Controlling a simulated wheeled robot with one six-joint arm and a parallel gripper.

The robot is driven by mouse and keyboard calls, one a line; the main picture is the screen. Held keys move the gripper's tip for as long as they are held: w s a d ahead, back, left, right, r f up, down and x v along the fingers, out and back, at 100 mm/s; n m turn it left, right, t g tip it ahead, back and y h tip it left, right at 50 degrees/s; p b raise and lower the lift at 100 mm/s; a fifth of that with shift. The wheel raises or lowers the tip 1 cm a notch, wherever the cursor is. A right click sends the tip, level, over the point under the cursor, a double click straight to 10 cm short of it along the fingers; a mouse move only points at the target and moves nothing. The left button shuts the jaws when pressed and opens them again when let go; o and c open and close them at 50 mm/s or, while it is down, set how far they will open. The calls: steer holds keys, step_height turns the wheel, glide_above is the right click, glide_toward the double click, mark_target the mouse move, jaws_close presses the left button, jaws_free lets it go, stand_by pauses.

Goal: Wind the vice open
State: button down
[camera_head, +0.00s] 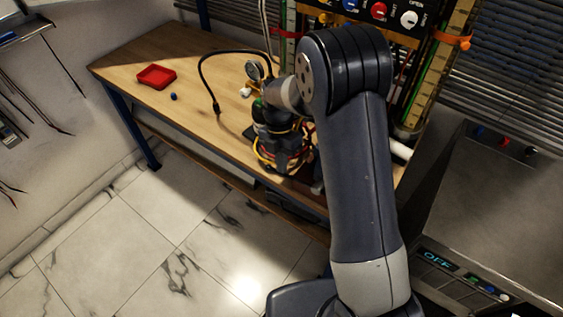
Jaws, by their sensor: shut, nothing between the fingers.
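I cannot make out the vice or its handle. A dark reddish patch (302,184) shows low at the bench's front edge, partly behind my arm, and I cannot tell what it is. My arm rises across the middle right and bends left and down over the bench. Its wrist ends in a dark cluster with yellow and red cables near the front edge. The fingers of my gripper are not visible there.
The wooden bench (195,70) holds a red tray (156,77), a small blue piece (173,97), a black hose (203,68) and a round gauge (254,70). A switch panel (378,12) stands behind. A metal cabinet (500,210) is at right. The bench's left part is mostly clear.

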steer(key=shift+s+d+f+m+g+h+b, duration=0.15)
steer(key=shift+f+g+h, duration=0.4)
steer(key=shift+f, duration=0.5)
steer(key=shift+s+d+f+m+g+h+b, duration=0.15)
steer(key=shift+f+g+h, duration=0.4)
steer(key=shift+f, duration=0.55)
steer(key=shift+d+f+g+h+b, duration=0.15)
steer(key=shift+f+g+h, duration=0.25)
steer(key=shift+f+h, duration=0.5)
steer(key=shift+f, duration=0.2)
